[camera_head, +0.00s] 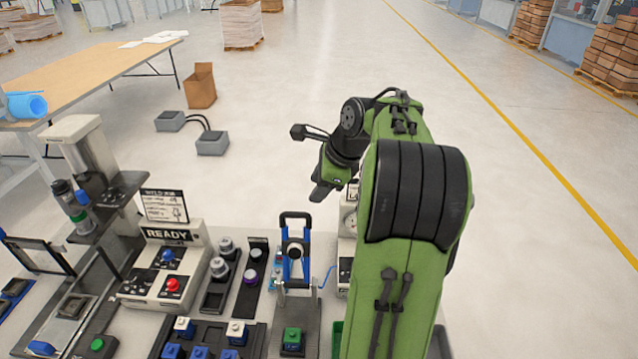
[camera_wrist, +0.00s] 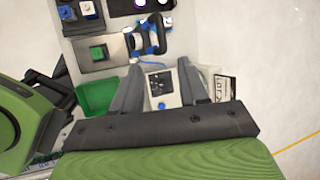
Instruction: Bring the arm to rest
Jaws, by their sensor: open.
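My arm (camera_head: 398,270) is green with black joint covers and rises from the bottom right of the head view, bent at the top. My gripper (camera_head: 325,188) hangs in the air at the arm's far end, left of the arm and beyond the workbench's equipment. In the wrist view, the two dark fingers of my gripper (camera_wrist: 158,72) stand apart with nothing between them. A white instrument box (camera_wrist: 160,88) shows beyond the gap. My arm hides part of the bench's right side in the head view.
Below stand a READY control box (camera_head: 165,265), a blue-framed clamp fixture (camera_head: 294,250), a green block (camera_head: 292,340) and a column press (camera_head: 85,160). A green bin (camera_wrist: 97,97) shows in the wrist view. The floor (camera_head: 500,200) to the right is clear.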

